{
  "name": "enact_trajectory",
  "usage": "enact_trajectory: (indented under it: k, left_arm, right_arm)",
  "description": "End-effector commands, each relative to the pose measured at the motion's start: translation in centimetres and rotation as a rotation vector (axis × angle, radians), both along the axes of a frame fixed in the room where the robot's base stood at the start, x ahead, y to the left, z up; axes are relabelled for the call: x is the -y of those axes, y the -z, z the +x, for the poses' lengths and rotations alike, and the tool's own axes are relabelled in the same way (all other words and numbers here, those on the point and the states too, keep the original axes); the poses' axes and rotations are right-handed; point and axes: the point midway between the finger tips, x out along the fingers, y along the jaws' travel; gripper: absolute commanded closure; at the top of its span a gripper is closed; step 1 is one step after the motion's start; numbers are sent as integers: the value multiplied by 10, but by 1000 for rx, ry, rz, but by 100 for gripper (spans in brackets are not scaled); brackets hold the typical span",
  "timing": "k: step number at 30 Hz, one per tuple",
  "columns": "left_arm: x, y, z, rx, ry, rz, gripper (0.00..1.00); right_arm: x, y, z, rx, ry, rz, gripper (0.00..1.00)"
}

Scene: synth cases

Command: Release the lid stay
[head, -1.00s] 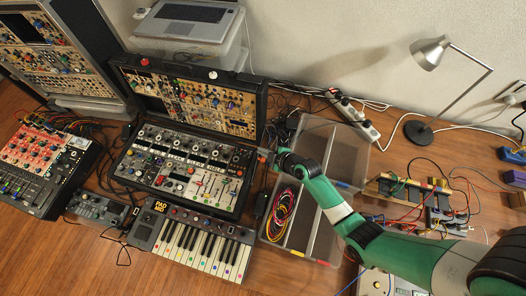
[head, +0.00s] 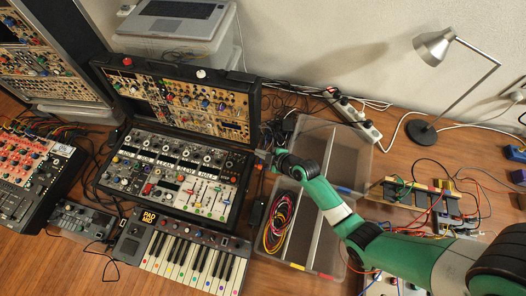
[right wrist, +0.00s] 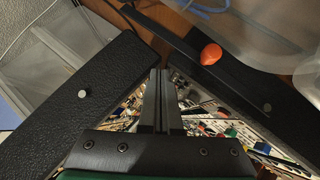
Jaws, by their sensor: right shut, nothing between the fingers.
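The open synth case has a lower panel (head: 172,172) of knobs and sliders. Its raised lid (head: 187,100) holds gold-coloured modules. My right gripper (head: 266,157) is at the right side of the case, near the hinge corner. In the right wrist view my right gripper (right wrist: 160,73) is shut and empty, between two black case walls. A black bar (right wrist: 178,32) with an orange-red knob (right wrist: 210,54) lies beyond the fingertips to the right; it may be the lid stay. The knob is apart from the fingers in the picture. My left gripper is not in view.
A clear divided tray (head: 318,225) with coiled cables is right of the case, under my right arm. A keyboard (head: 195,255) is in front. A laptop on a clear box (head: 185,45) is behind the lid. A power strip (head: 352,113) and lamp (head: 436,50) are at the back.

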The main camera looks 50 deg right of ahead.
Motion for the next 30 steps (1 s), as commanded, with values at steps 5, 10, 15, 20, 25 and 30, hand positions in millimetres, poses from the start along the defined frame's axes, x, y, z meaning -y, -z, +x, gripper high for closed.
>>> enact_trajectory:
  k: [5,10,15,20,25,30]
  left_arm:
    - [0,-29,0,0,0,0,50]
    - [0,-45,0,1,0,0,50]
    - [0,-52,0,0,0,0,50]
    - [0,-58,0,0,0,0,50]
    - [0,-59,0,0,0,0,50]
    - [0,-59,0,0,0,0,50]
  right_arm:
    - [-3,-33,2,2,-6,-1,100]
    - [5,-61,-14,2,-3,1,100]
    - [17,-87,-40,1,-4,0,100]
    - [25,-104,-55,1,-6,0,100]
    - [27,-109,-61,0,-9,0,100]
    - [27,-109,-61,0,-9,0,100]
